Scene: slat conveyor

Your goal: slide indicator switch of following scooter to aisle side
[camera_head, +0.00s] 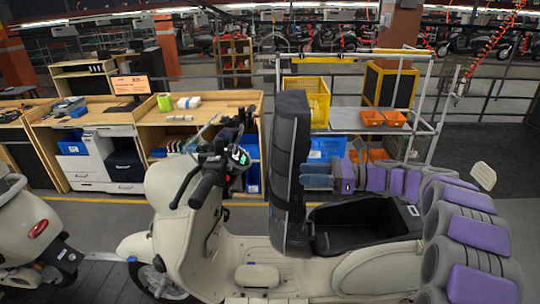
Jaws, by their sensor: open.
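A cream scooter (190,222) stands side-on across the middle, facing left. Its handlebar with a black grip (204,190) is left of centre, beside a switch cluster (237,155) with a small green patch. The indicator switch is too small to make out. The scooter's black seat (291,165) is tipped upright, and the storage well (365,222) under it is open. My gripper (315,176) is open and appears empty. It is just right of the raised seat in the picture, apart from the handlebar. My purple and grey arm curves in from the lower right.
The raised seat stands between my gripper and the handlebar in this view. Another cream scooter (25,225) is at the left edge. Wooden benches (140,120) and a metal trolley (345,120) with orange bins (394,119) stand behind. The floor at far right is clear.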

